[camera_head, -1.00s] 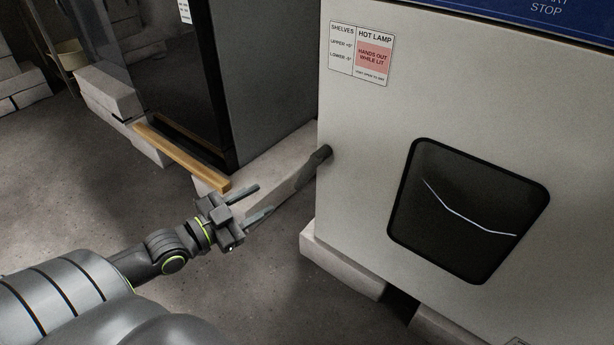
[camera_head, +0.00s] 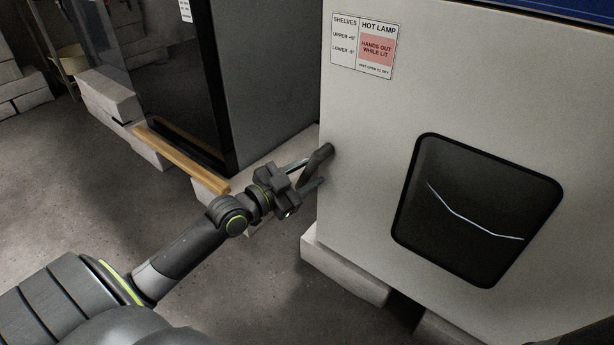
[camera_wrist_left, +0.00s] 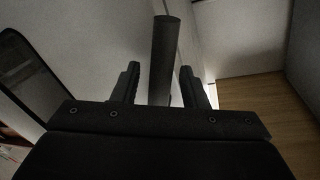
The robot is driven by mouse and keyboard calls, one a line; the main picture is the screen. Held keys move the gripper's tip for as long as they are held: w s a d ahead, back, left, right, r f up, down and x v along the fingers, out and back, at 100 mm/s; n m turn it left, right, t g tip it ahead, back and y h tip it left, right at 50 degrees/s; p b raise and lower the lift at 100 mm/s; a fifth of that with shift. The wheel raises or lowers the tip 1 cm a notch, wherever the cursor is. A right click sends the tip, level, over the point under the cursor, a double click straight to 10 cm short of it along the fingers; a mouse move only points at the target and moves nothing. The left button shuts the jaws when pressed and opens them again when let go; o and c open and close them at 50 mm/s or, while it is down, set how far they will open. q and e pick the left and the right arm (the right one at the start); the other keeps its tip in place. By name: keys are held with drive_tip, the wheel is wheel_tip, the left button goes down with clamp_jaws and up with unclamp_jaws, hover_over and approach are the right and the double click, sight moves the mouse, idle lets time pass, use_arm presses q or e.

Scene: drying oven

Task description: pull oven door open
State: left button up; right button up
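The oven is a large pale grey box, and its door (camera_head: 362,120) with a dark window (camera_head: 478,210) looks shut. The dark bar handle (camera_head: 318,158) sticks out at the door's left edge. My left gripper (camera_head: 306,172) is at the handle, with its fingers open on either side of it. In the left wrist view the handle (camera_wrist_left: 165,55) rises between the two fingertips (camera_wrist_left: 160,85), with a gap on each side. The handle's lower part is hidden behind the gripper body. My right gripper is not in view.
A dark glass-fronted cabinet (camera_head: 265,80) stands left of the oven, with a wooden strip (camera_head: 180,160) at its foot. Pale blocks (camera_head: 345,270) support the oven. The floor (camera_head: 90,190) in front and to the left is clear.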

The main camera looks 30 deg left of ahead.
use_arm(q)
drive_tip(key=shift+w, duration=0.15)
clamp_jaws()
drive_tip(key=shift+d, duration=0.1)
idle(0.3)
